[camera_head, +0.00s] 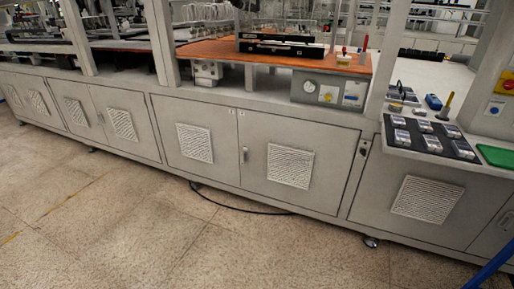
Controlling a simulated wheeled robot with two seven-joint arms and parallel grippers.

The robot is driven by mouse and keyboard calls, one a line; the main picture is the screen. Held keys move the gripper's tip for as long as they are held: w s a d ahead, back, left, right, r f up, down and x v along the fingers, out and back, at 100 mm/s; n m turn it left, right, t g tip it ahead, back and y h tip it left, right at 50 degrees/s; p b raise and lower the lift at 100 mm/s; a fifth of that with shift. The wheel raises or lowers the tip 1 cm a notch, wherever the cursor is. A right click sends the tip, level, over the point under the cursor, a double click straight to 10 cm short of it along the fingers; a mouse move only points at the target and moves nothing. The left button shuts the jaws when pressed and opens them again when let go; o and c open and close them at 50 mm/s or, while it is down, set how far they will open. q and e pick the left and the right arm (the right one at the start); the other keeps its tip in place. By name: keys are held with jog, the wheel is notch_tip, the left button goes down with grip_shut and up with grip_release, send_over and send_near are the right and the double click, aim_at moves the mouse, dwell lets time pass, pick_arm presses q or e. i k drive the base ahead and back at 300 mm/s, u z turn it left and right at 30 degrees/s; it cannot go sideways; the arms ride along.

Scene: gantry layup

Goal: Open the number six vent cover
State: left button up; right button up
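Several white louvred vent covers sit in a row on the grey cabinet fronts. One is on the right door of the middle cabinet (290,166), another on its left door (194,143). A larger vent cover (427,199) is on the right-hand cabinet. Smaller ones run to the left, such as the vent cover (122,124) on the door beside the middle cabinet. All look closed and flush. I cannot read any number on them. A small door handle (245,154) is by the middle cabinet's door seam. Neither gripper is in view.
An orange worktop (215,50) with equipment is above the middle cabinet. A control panel (430,137) and green pad (495,156) are at right. A black cable (235,208) lies on the floor. A blue bar (490,268) crosses the lower right corner.

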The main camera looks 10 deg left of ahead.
aim_at(288, 166)
jog(key=u, duration=0.05)
jog(key=i, duration=0.75)
jog(key=z, duration=0.7)
jog(key=i, duration=0.5)
jog(key=z, duration=0.4)
